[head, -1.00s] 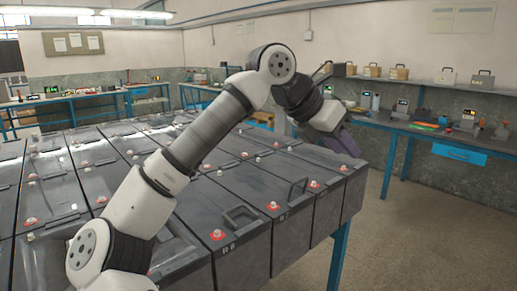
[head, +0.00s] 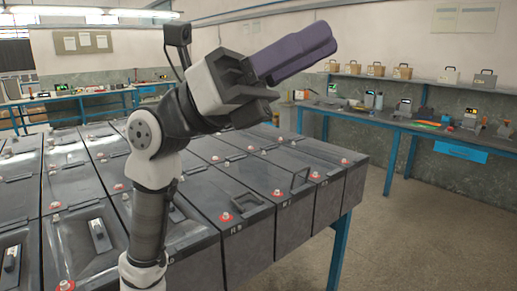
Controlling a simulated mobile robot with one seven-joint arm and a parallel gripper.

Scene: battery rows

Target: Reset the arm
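My gripper (head: 328,50) is raised high in the upper middle of the head view, pointing to the upper right. Its purple fingers lie close along each other, and no held object shows between them. From this angle I cannot tell whether there is a gap between the fingertips. The arm rises from the lower left, bends at the top and hides part of the battery rows behind it. The gripper is well above the batteries and touches nothing.
Rows of grey batteries (head: 248,253) with red-ringed terminals fill a blue-legged table (head: 340,252). A wall bench (head: 385,120) with tools and a shelf of boxes (head: 376,69) stand at the right and back. Open floor (head: 430,215) lies at the lower right.

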